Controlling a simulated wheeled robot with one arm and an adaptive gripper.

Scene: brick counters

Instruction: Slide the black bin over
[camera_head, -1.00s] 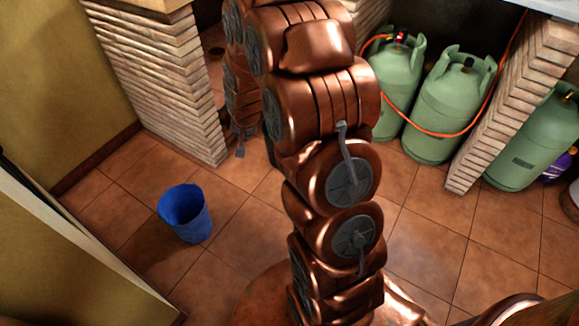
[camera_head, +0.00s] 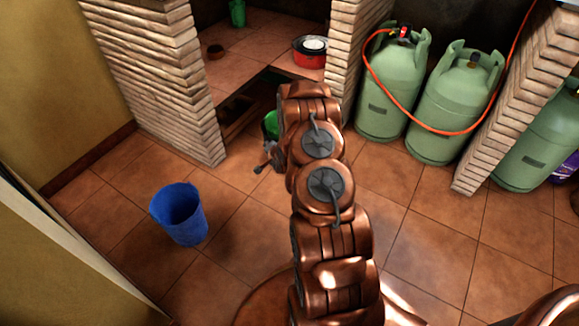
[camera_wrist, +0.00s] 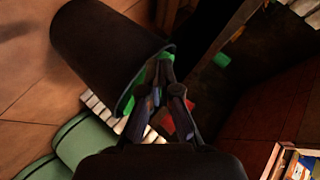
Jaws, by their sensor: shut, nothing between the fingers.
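The black bin (camera_wrist: 105,55) fills the upper left of the wrist view, a dark cylinder with its open end toward my gripper. Green items (camera_wrist: 127,103) show at its mouth. My gripper (camera_wrist: 171,75) is shut and empty. Its fingers overlap the bin's rim in the picture; I cannot tell whether they touch it. In the head view my gripper (camera_head: 264,163) is low over the floor beside the brick pillar, and my arm hides most or all of the bin. Something green (camera_head: 270,125) shows beside the arm there.
A blue bucket (camera_head: 182,217) stands on open tiled floor at left. A brick pillar (camera_head: 165,80) rises left of my gripper. Green gas cylinders (camera_head: 395,90) with an orange hose stand at right. A red pot (camera_head: 309,52) sits on the counter behind.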

